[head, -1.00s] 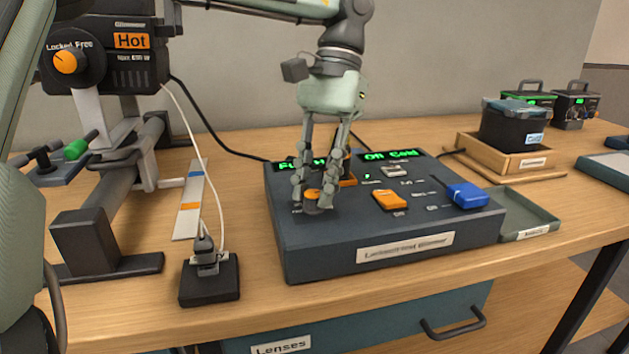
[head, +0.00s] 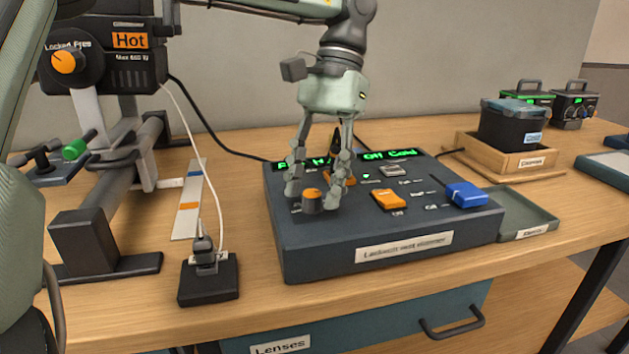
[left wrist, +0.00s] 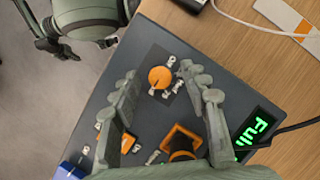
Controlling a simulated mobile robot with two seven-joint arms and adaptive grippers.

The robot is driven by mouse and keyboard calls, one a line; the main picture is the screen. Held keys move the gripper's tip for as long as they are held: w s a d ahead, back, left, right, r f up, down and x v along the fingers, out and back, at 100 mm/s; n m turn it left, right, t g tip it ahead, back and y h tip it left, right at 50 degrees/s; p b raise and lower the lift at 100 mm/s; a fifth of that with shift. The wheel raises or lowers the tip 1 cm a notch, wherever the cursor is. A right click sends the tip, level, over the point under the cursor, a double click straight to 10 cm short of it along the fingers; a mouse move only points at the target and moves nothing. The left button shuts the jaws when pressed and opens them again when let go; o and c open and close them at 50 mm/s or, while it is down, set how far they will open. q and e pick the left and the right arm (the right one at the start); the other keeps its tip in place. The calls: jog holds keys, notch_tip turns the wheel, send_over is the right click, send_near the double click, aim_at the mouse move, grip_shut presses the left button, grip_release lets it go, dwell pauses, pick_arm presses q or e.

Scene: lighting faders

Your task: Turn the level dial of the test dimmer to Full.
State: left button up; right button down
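The test dimmer (head: 300,257) is a dark box on the table with a label on its front. Its level dial is a round knob with an orange top (head: 312,203), near the front left of the panel; it also shows in the left wrist view (left wrist: 160,77). My left gripper (head: 314,190) is open, its fingers spread on either side of the dial with visible gaps. It also shows in the left wrist view (left wrist: 157,74). A green display (left wrist: 257,127) reads "Full" in the left wrist view.
A second display (head: 389,155) reads "Off Cold". A black socket (head: 208,283) with a plug stands left of the box. A grey-green tray (head: 527,213) lies at right.

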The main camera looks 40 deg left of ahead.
pick_arm(q)
jog(key=shift+r, duration=0.1)
jog(key=v, duration=1.2)
